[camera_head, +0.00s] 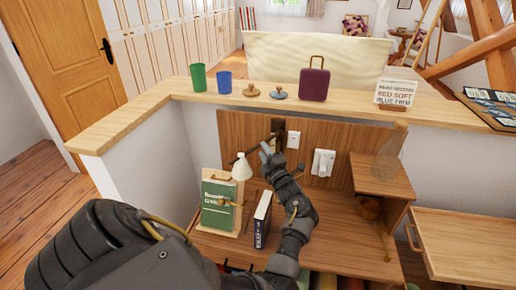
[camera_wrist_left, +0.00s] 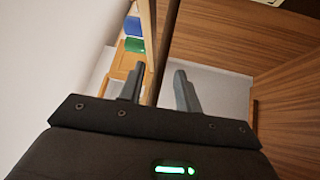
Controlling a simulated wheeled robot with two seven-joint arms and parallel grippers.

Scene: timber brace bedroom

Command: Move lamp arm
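The lamp has a white shade (camera_head: 241,168) and a thin dark arm (camera_head: 253,146) that runs up right to a dark wall mount (camera_head: 279,130) on the wooden back panel. My left gripper (camera_head: 266,151) is at the lamp arm, between shade and mount. In the left wrist view the dark lamp arm (camera_wrist_left: 166,50) passes between the two fingers of my left gripper (camera_wrist_left: 158,85). The fingers are apart, with visible gaps on both sides of the arm. The shade is out of sight in that view. My right gripper is not in view.
Below the lamp stand a green book (camera_head: 217,205) on a wooden holder and a dark upright book (camera_head: 262,220). A ledge (camera_head: 130,125) above carries a green cup (camera_head: 198,78), a blue cup (camera_head: 224,82) and a purple case (camera_head: 314,84). A wooden shelf (camera_head: 380,175) stands right.

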